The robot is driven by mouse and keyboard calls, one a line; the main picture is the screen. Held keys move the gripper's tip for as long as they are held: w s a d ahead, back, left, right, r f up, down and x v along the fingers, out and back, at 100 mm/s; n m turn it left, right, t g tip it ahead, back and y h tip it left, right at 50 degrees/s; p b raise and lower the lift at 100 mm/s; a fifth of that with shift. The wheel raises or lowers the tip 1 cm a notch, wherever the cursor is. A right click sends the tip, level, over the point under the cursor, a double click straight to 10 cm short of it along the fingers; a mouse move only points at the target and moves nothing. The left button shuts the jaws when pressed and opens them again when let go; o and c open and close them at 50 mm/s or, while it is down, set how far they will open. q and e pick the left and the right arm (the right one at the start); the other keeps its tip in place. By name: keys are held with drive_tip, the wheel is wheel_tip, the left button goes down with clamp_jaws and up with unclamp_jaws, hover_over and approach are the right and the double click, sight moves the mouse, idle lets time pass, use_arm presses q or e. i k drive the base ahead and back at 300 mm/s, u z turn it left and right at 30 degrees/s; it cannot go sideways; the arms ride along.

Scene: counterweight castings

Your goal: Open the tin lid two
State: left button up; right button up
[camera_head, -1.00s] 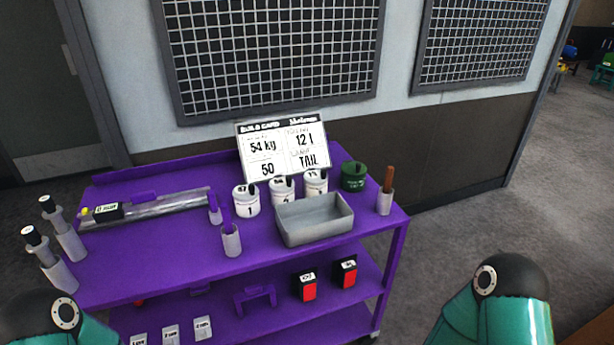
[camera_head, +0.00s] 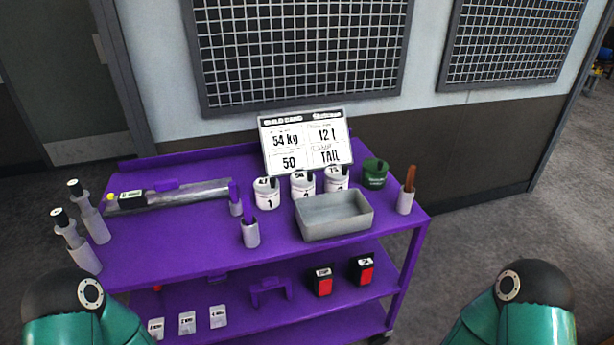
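Three small white tins stand in a row at the back of the purple cart's top. The left tin (camera_head: 266,195) is marked 1. The middle tin (camera_head: 303,188) sits behind a grey tray (camera_head: 334,229), which hides its lower part; its number is too small to read surely. The right tin (camera_head: 337,179) is also partly hidden by the tray. Each tin has a white top with a dark piece on it, and the lids appear to be on. Neither gripper is in view; only teal upper parts of my arms show at the bottom corners.
A white sign (camera_head: 306,143) stands behind the tins. A green tin (camera_head: 375,174) and a cup with a brown handle (camera_head: 405,201) stand at right. A purple-handled holder (camera_head: 250,232) is in front of tin 1. The cart top (camera_head: 180,240) is clear left of centre.

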sight(301, 178)
drive_tip(key=z, duration=0.95)
drive_tip(key=i, duration=0.15)
drive_tip(key=u, duration=2.75)
drive_tip(key=k, duration=1.05)
drive_tip(key=z, duration=1.25)
drive_tip(key=i, duration=1)
drive_tip(key=z, duration=0.05)
